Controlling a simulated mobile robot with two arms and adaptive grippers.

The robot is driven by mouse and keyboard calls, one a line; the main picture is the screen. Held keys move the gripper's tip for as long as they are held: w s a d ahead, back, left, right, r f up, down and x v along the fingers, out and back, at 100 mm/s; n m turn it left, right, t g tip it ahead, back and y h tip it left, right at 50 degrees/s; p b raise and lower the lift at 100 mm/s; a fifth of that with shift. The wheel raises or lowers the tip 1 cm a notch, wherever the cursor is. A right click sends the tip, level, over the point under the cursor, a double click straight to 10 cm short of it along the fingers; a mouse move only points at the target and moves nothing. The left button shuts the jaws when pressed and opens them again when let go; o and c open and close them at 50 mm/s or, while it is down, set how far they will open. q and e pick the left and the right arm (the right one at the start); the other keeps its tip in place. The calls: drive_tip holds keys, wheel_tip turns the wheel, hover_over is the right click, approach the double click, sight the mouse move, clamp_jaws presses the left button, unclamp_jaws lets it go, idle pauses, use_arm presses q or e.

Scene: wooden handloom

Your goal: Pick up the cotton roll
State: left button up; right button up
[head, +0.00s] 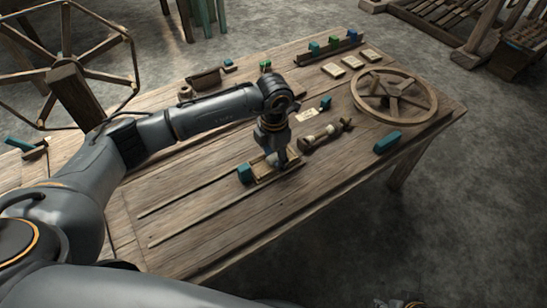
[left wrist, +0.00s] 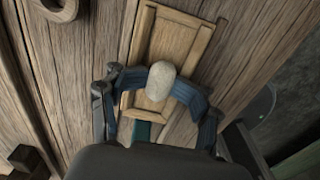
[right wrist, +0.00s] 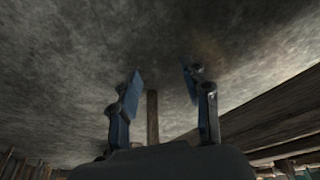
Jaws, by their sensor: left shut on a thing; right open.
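The cotton roll (left wrist: 161,81) is a pale, rounded, off-white piece in the left wrist view. My left gripper (left wrist: 160,85) is shut on it, with a blue finger on either side. Behind it is a shallow wooden tray (left wrist: 148,28) with raised edges on the table. In the head view my left gripper (head: 279,163) points down over this tray, and the roll is hidden there. My right gripper (right wrist: 160,82) is open and empty in the right wrist view, with grey floor beyond it. A sliver of it shows at the bottom of the head view.
A teal block (head: 245,173) is at the tray's left end. A turned wooden spindle (head: 325,135), a spoked wheel (head: 394,94) and another teal block (head: 387,142) lie to the right. A large wooden wheel frame (head: 72,90) stands at left.

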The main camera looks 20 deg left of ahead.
sight(274, 155)
idle(0.4)
use_arm(q)
drive_tip(key=shift+c, duration=0.7)
drive_tip(key=shift+r, duration=0.25)
drive_tip(key=shift+c, duration=1)
drive_tip(key=shift+s+r+p, duration=0.1)
drive_tip(key=shift+r+p, duration=0.35)
drive_tip(key=shift+p, duration=0.15)
drive_tip(key=c, duration=0.3)
drive_tip(key=shift+a+r, duration=0.1)
drive_tip(key=shift+r, duration=0.25)
clamp_jaws()
drive_tip(key=shift+w+r+p, duration=0.2)
drive_tip(key=shift+r+p, duration=0.5)
drive_tip(key=shift+r, duration=0.05)
wheel_tip(274, 155, up, 5)
drive_tip(key=p, duration=0.3)
drive_tip(key=shift+r+p, duration=0.2)
drive_tip(key=shift+p, duration=0.1)
use_arm(e)
drive_tip(key=s+f, duration=0.2)
drive_tip(key=f, duration=0.8)
drive_tip(key=s+f+g, duration=0.1)
drive_tip(key=s+f, duration=0.1)
drive_tip(key=f, duration=0.7)
drive_tip(key=shift+s+d+f, duration=0.2)
drive_tip(key=shift+s+f, duration=0.15)
drive_tip(key=shift+s, duration=0.05)
